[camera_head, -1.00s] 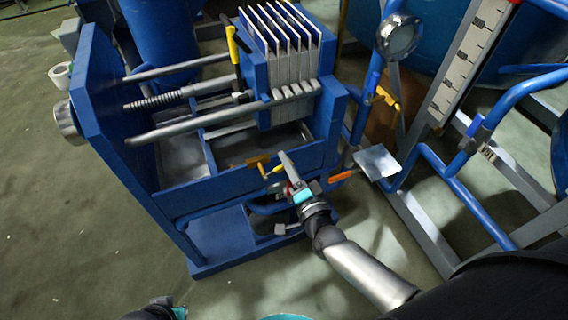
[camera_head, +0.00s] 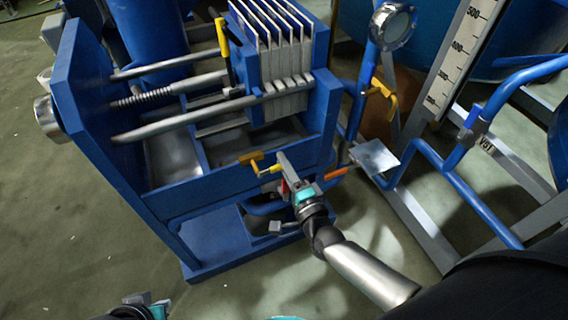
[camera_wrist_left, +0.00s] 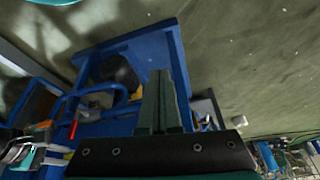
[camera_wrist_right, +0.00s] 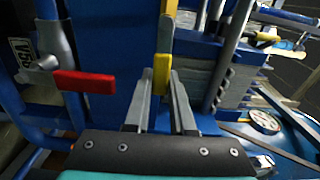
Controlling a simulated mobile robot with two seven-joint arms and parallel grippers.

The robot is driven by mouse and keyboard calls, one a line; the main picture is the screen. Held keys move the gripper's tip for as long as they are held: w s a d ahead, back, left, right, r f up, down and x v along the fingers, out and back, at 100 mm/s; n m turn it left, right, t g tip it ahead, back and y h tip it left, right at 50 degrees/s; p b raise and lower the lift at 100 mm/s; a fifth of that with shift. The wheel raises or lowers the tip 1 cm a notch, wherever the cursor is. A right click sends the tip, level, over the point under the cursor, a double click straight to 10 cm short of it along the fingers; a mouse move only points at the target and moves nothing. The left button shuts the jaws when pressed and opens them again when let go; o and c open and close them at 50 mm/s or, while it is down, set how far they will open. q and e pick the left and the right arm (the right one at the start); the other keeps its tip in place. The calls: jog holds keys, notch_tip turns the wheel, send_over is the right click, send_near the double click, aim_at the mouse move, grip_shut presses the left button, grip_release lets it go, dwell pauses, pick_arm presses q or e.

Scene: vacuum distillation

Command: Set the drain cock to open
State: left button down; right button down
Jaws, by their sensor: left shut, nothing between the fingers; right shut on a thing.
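A yellow lever handle (camera_head: 269,170) sits at the front of the blue filter press, below its trough; I take it for the drain cock. My right gripper (camera_head: 283,162) is shut on it. In the right wrist view the yellow lever (camera_wrist_right: 162,74) stands between the fingertips (camera_wrist_right: 162,88); the valve body behind it is not clear. My left gripper (camera_wrist_left: 160,103) is shut and empty, low in front of the press, with its wrist at the bottom edge of the head view.
An orange handle (camera_head: 336,174) lies just right of my right gripper; a red handle (camera_wrist_right: 85,82) shows in the right wrist view. The press (camera_head: 230,185) and blue pipes (camera_head: 445,165) crowd both sides. Bare floor (camera_head: 40,220) is at left.

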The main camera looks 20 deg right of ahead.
jog(key=c, duration=0.8)
grip_release()
jog(key=shift+o, duration=0.2)
jog(key=shift+s, duration=0.6)
pick_arm(q)
notch_tip(320, 180, down, 8)
jog(key=s+g+p, duration=0.1)
jog(key=p, duration=0.2)
jog(key=shift+s+r+p, duration=0.2)
jog(key=shift+s+p, duration=0.15)
pick_arm(e)
jog(key=s, duration=1.4)
jog(key=shift+d, duration=0.25)
pick_arm(q)
jog(key=shift+a, duration=0.15)
